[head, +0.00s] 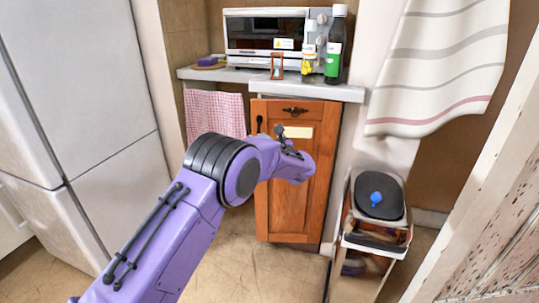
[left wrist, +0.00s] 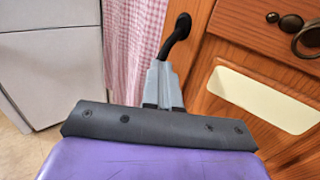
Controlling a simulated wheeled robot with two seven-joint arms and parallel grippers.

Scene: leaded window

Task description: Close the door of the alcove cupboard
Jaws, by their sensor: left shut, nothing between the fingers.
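The alcove cupboard's orange wooden door (head: 290,205) stands below the counter in the head view. It looks nearly flush with the front; I cannot tell whether a small gap is left. A black handle (head: 259,124) is at its upper left, also seen in the left wrist view (left wrist: 175,38). A cream plate (head: 298,132) is to the right of the handle. My left gripper (left wrist: 162,72) is shut and empty, with its grey fingers close to the lower end of the handle; I cannot tell if they touch. My left forearm hides part of the door. My right gripper is out of view.
A counter (head: 330,92) above holds a toaster oven (head: 268,35), a dark bottle (head: 335,45) and an hourglass (head: 277,66). A pink checked cloth (head: 215,113) hangs left of the door. A bin (head: 378,195) stands to the right, a fridge (head: 75,100) to the left.

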